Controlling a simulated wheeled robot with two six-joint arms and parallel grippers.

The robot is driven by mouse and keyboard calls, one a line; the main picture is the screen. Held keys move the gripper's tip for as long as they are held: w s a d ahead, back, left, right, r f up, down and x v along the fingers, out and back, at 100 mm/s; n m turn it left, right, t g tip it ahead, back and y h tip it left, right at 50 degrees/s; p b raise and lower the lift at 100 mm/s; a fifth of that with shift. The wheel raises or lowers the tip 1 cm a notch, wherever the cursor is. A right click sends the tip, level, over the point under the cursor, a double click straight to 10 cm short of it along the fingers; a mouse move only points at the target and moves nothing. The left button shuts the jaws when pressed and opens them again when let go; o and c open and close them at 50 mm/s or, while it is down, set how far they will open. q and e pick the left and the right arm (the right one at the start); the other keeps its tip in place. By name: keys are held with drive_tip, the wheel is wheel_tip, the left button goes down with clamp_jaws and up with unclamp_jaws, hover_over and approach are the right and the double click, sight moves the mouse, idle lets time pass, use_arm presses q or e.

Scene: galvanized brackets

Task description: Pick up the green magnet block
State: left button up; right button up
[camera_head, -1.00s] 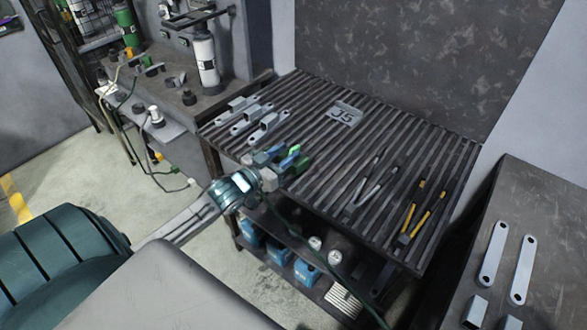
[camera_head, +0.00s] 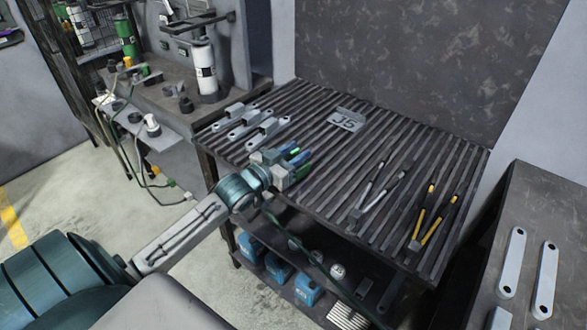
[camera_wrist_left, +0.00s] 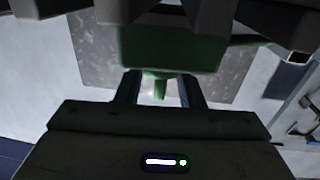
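The green magnet block (camera_head: 291,151) is at the near edge of the slatted table, mostly hidden by my left gripper (camera_head: 287,166). In the left wrist view the block (camera_wrist_left: 170,50) is large and dark green, with a short narrow stub. The left gripper's two dark fingers (camera_wrist_left: 160,88) stand apart on either side of this stub, with a light gap showing on both sides. I see no firm hold on the block. My right gripper is in neither view.
The slatted table (camera_head: 320,180) bears grey brackets (camera_head: 245,122) at left, a J5 plate (camera_head: 346,120), and dark and yellow-handled tools (camera_head: 425,220). Blue containers (camera_head: 308,285) stand on the shelf below. A bench at right holds flat brackets (camera_head: 512,262).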

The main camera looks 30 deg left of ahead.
use_arm(q)
clamp_jaws()
drive_tip(key=shift+r, duration=0.1)
idle(0.3)
